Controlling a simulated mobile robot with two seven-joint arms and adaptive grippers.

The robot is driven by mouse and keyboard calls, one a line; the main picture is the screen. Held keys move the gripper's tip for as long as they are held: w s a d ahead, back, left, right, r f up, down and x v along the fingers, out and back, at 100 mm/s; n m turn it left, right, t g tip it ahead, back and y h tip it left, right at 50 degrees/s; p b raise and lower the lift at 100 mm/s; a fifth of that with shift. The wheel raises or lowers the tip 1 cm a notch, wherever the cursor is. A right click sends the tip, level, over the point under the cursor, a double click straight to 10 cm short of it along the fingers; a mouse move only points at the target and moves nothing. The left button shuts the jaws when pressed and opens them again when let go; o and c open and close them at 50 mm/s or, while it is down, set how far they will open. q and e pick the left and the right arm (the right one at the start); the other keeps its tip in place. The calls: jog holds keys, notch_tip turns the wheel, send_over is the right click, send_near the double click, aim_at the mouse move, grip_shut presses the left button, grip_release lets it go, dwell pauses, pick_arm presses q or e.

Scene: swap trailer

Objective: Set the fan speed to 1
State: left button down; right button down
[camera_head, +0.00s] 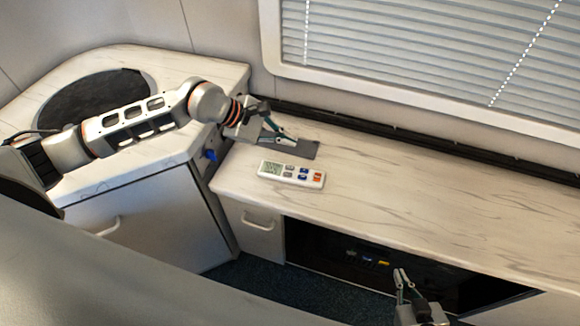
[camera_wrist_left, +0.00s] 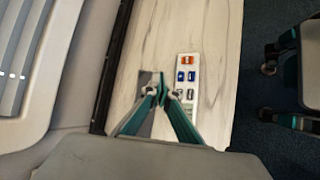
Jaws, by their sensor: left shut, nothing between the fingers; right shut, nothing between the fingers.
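A white remote control (camera_head: 291,174) lies flat on the marbled counter, with a grey display at its left end and several blue, grey and orange buttons. In the left wrist view the remote (camera_wrist_left: 187,76) is just right of the fingers, its orange button at the far end. My left gripper (camera_head: 291,139) is shut and empty, low over the counter behind the remote. Its fingertips (camera_wrist_left: 160,92) meet beside the remote; I cannot tell whether they touch it. My right gripper (camera_head: 401,276) is shut and empty in front of the counter, well away from the remote.
A dark grey pad (camera_head: 305,149) lies on the counter (camera_head: 420,200) behind the remote. A black rail (camera_head: 400,132) runs along the wall below the window blind (camera_head: 420,45). The counter is clear to the right. An open dark compartment (camera_head: 345,262) is below.

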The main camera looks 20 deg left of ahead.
aim_at(288, 168)
pick_arm(q)
jog(key=shift+f+b, duration=2.65)
jog(key=shift+f, duration=1.75)
jog(key=shift+f, duration=0.1)
jog(key=shift+f, duration=0.35)
jog(key=shift+f+b, duration=0.3)
jog(key=shift+b, duration=0.1)
jog(key=shift+r+p, duration=0.5)
jog(key=shift+r, duration=0.3)
